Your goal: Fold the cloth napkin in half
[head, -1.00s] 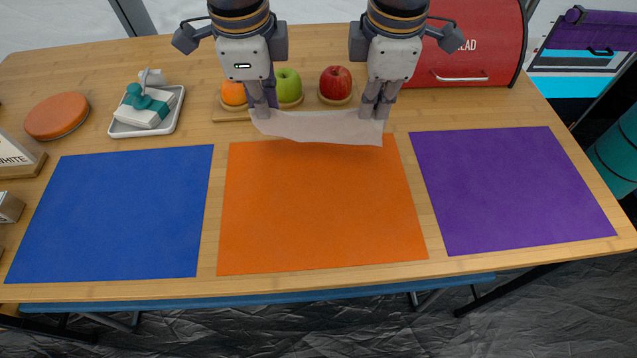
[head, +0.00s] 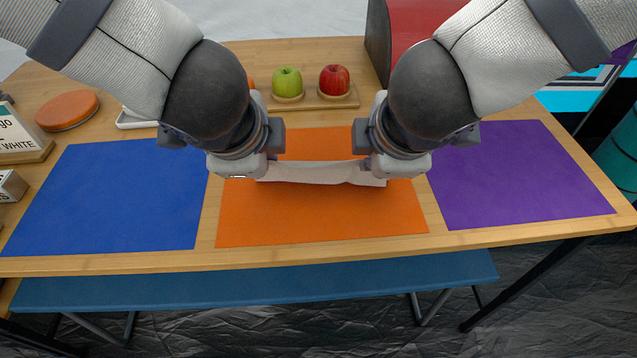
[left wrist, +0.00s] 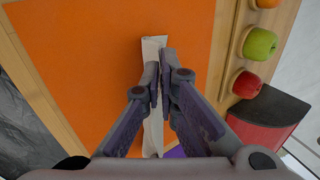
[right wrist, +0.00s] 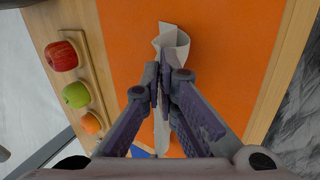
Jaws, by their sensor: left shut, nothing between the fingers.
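The pale cloth napkin (head: 320,173) is a narrow, creased strip across the middle of the orange mat (head: 320,222), between my two grippers. My left gripper (left wrist: 160,76) is shut at the napkin's left part; cloth (left wrist: 153,48) shows beside and below its fingertips, but no grip on it is clear. My right gripper (right wrist: 161,76) is shut on the napkin's right part, where a loose creased end (right wrist: 174,40) sticks out past the fingers. My forearms hide much of both grippers in the head view. Whether the cloth touches the mat is unclear.
A blue mat (head: 110,200) lies left and a purple mat (head: 520,175) right. A green apple (head: 287,82) and a red apple (head: 334,80) stand on a wooden board behind. The red bread bin (head: 412,30) is behind my right arm. The near orange mat is clear.

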